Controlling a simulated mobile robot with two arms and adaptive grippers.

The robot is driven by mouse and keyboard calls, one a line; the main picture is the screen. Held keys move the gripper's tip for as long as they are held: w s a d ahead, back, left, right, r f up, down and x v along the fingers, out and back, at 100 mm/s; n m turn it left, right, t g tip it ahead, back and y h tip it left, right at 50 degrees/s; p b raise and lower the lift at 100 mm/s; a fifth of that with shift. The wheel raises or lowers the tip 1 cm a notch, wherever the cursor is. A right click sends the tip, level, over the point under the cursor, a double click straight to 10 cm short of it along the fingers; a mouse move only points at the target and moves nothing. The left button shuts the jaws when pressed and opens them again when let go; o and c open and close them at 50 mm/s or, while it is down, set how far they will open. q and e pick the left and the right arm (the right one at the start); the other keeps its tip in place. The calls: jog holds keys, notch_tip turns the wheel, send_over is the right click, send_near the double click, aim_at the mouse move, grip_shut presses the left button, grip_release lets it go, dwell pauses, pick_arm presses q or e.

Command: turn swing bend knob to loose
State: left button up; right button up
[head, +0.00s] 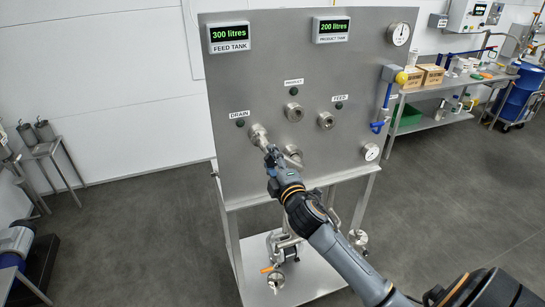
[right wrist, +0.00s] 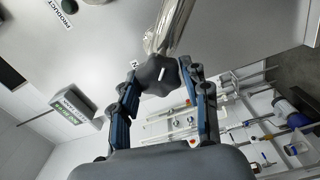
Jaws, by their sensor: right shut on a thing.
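The steel swing bend (head: 259,136) sits on the front of the panel, its upper end near the DRAIN label, below and left of the PRODUCT port (head: 293,112). In the right wrist view, a dark lobed knob (right wrist: 157,71) with a pale mark sits at the end of a steel pipe (right wrist: 170,28). My right gripper (head: 270,157) reaches the bend from below. In the wrist view, its two fingers (right wrist: 163,82) close on opposite sides of the knob. In the head view my gripper hides the knob. My left gripper is not in view.
The steel panel (head: 225,165) carries a FEED port (head: 326,120), gauges and two displays reading 300 and 200 litres. A pump (head: 283,246) stands on the lower shelf. A bench (head: 440,87) stands at the right; open floor lies left of the panel.

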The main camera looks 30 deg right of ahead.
jog(key=n+p, duration=0.2)
jog(key=n, duration=0.5)
jog(key=shift+p, duration=0.4)
jog(key=n+p, duration=0.1)
jog(key=n, duration=0.3)
jog(key=shift+d+f, duration=0.1)
jog(key=shift+f+n+p, duration=0.1)
jog(key=shift+n+p, duration=0.7)
jog(key=shift+n, duration=0.6)
jog(key=o, duration=1.2)
jog(key=shift+c, duration=0.2)
jog(key=v, duration=1.2)
